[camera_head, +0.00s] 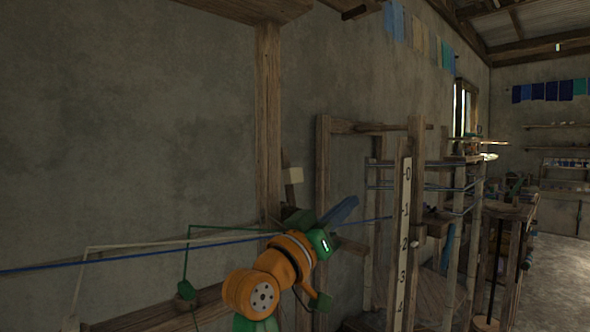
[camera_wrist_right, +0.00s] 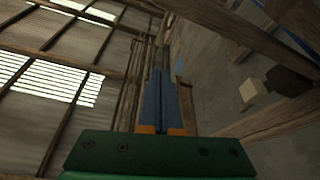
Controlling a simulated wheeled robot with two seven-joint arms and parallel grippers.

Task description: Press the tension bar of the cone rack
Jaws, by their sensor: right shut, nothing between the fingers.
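My right gripper (camera_head: 345,208) shows in the head view at the end of my orange and green arm, its blue fingers pointing up and right. In the right wrist view its fingers (camera_wrist_right: 161,75) lie together, shut and empty. I cannot surely pick out the tension bar. A thin green wire arm (camera_head: 187,250) and a pale bent wire arm (camera_head: 83,275) stand at the lower left, left of the gripper and apart from it. A blue yarn (camera_head: 130,259) runs past them and behind my arm. My left gripper is out of view.
A wooden frame with a numbered scale (camera_head: 404,230) is at the right. Open floor (camera_head: 560,280) lies far right.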

